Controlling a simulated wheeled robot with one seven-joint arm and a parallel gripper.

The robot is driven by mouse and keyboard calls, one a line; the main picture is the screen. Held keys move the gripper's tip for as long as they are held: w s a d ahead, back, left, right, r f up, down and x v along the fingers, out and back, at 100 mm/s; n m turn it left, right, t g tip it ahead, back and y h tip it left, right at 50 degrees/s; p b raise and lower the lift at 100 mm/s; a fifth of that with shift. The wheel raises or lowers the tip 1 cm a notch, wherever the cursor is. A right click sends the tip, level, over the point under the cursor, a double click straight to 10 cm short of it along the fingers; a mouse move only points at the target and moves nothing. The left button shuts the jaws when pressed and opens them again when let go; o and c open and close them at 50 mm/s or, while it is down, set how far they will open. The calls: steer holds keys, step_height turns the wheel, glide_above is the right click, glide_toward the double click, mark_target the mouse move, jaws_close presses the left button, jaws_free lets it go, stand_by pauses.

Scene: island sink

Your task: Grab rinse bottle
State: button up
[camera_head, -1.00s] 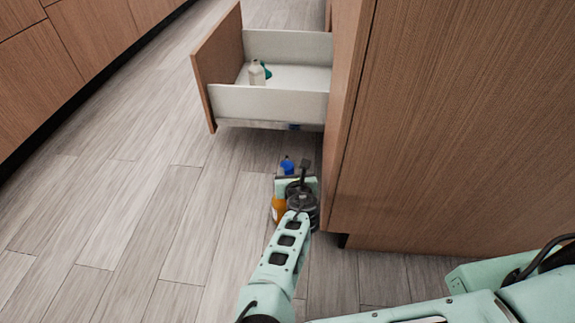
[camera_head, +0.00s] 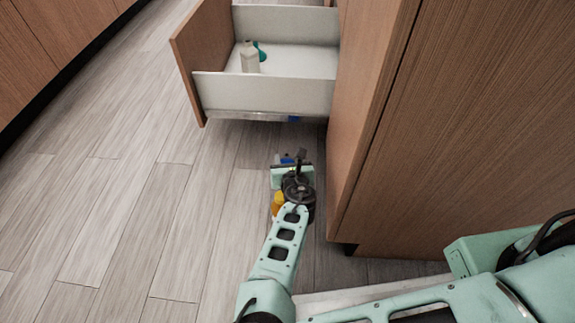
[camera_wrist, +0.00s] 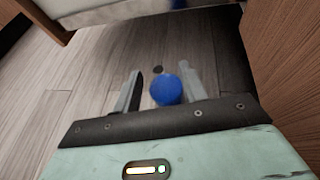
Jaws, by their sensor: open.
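An orange-yellow bottle (camera_head: 278,202) with a blue cap (camera_head: 286,159) is low by the floor, below the open drawer and left of the cabinet corner; I take it to be the rinse bottle. My gripper (camera_head: 291,174) is over it and hides most of its body. In the wrist view my gripper (camera_wrist: 160,78) is open, with one finger on each side of the blue cap (camera_wrist: 166,90). A gap shows between the cap and the left finger; contact on the right is unclear.
An open drawer (camera_head: 262,95) hangs above and beyond my gripper. It holds a white bottle (camera_head: 249,57) and a teal item (camera_head: 260,50). The wooden cabinet side (camera_head: 385,150) stands close on the right. The plank floor (camera_head: 130,200) is clear on the left.

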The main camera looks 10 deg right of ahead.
jaws_close()
steer(key=shift+r, duration=0.1)
